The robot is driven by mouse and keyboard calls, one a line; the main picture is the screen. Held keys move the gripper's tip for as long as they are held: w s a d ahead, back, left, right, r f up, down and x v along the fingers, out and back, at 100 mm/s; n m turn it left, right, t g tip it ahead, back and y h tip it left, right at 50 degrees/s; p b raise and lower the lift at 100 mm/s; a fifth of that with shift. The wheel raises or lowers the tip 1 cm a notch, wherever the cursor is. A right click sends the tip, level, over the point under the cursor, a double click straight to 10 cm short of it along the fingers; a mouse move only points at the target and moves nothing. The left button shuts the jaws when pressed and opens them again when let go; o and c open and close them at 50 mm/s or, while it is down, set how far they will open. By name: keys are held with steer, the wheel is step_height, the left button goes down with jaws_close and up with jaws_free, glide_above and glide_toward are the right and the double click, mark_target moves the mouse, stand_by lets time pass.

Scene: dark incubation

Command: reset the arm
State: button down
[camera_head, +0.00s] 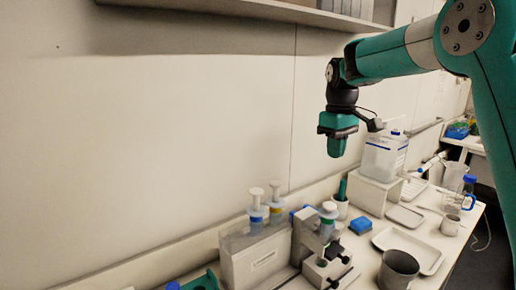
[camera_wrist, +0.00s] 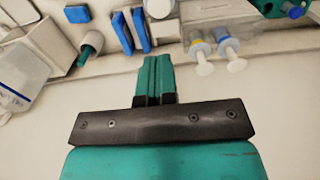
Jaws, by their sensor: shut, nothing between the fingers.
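My arm reaches in from the right in the head view, with my gripper (camera_head: 336,147) hanging pointed down in the air above the bench, near the wall. In the wrist view my gripper's two green fingers (camera_wrist: 153,72) lie side by side, closed together with nothing between them. Nothing touches the gripper.
Below stand a white rack with dispensers (camera_head: 262,259), a microscope-like device (camera_head: 325,268), a dark cup (camera_head: 399,270), a white tray (camera_head: 408,248), a blue block (camera_head: 361,226) and a white canister (camera_head: 384,157). A shelf (camera_head: 270,12) runs along the wall above.

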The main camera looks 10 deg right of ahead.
steer(key=s+a+f+n+y+b, duration=0.1)
steer(key=s+a+f, duration=0.3)
steer(key=s, duration=0.6)
steer(key=s+a+f+y+b, duration=0.1)
steer(key=s+a+f+b, duration=0.3)
steer(key=s+a, duration=0.4)
steer(key=s+a+f+n+y+b, duration=0.1)
steer(key=s+a+f, duration=0.3)
steer(key=s, duration=0.9)
steer(key=a+y+b, duration=0.1)
steer(key=a, duration=0.1)
steer(key=shift+s+a+f+n+b, duration=0.15)
steer(key=shift+s+a+n+b, duration=0.15)
steer(key=shift+s+b, duration=0.05)
